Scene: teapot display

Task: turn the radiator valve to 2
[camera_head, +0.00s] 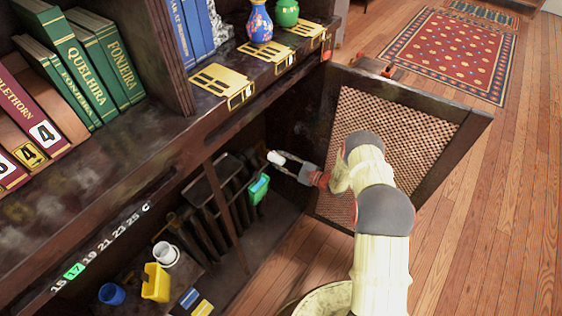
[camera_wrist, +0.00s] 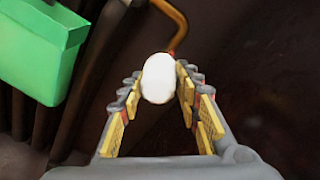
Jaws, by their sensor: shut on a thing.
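The radiator valve is a white rounded knob (camera_head: 276,157) inside the open lower cabinet, near its right side. In the wrist view the white knob (camera_wrist: 158,79) sits between the fingertips, with a copper-coloured pipe (camera_wrist: 178,30) behind it. My gripper (camera_head: 284,163) reaches in from the right and is shut on the knob. The wrist view shows the yellow-padded fingers of my gripper (camera_wrist: 158,88) on both sides of it. No number marks on the knob are readable. The dark ribbed radiator (camera_head: 215,220) stands to the left, partly hidden behind a post.
A green box (camera_head: 258,189) hangs by the radiator; it also shows in the wrist view (camera_wrist: 42,50). The open lattice door (camera_head: 385,135) is behind my arm. A yellow container (camera_head: 156,282), white cup (camera_head: 165,254) and blue cup (camera_head: 111,294) stand lower left. A dial strip (camera_head: 100,246) runs along the shelf edge.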

